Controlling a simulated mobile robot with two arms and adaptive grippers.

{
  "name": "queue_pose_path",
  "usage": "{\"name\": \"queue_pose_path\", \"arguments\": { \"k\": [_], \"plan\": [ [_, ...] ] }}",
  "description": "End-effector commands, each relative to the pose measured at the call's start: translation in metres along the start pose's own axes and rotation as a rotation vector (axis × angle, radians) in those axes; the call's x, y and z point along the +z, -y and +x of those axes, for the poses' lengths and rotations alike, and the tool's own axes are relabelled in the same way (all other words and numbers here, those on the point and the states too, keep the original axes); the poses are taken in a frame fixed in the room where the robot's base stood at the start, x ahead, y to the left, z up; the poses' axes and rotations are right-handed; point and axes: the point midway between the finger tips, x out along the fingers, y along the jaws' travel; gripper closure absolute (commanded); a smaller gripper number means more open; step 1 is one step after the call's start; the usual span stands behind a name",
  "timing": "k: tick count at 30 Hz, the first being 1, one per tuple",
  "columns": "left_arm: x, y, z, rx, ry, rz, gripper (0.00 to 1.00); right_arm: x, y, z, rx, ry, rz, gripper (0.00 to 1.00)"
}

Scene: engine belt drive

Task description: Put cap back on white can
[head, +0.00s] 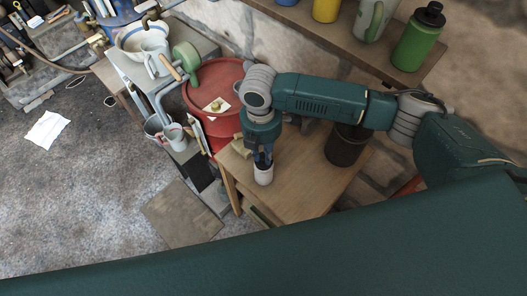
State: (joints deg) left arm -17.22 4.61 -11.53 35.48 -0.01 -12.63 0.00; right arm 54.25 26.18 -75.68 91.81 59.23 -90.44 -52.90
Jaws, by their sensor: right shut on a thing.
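A small white can (263,177) stands upright near the left part of the wooden table top. My right gripper (263,161) points down directly over the can, with its fingertips at the can's top. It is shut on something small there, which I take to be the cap. The fingers hide most of it, and I cannot tell whether it touches the can's rim. My left gripper is not in view.
A dark pot (346,146) stands right of the can on the wooden table (305,190). A red drum (213,92) stands behind left, and a yellowish block (241,147) lies nearby. A shelf with a green bottle (417,42) is at the upper right.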

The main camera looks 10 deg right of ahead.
Motion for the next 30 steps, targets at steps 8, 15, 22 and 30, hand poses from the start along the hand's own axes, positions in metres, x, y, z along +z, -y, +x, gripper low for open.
{"name": "queue_pose_path", "arguments": {
  "k": [8,15,22,30],
  "plan": [
    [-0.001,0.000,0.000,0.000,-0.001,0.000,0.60,0.000,0.000,0.001,0.000,0.000,0.000,0.95],
    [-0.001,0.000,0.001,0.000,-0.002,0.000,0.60,0.000,0.000,0.004,0.000,-0.001,0.000,0.95],
    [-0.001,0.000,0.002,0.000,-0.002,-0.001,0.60,-0.001,0.000,0.008,-0.001,-0.001,0.000,0.95],
    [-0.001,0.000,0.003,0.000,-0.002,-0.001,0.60,-0.001,0.000,0.012,0.000,-0.001,0.000,0.95]
  ]
}}
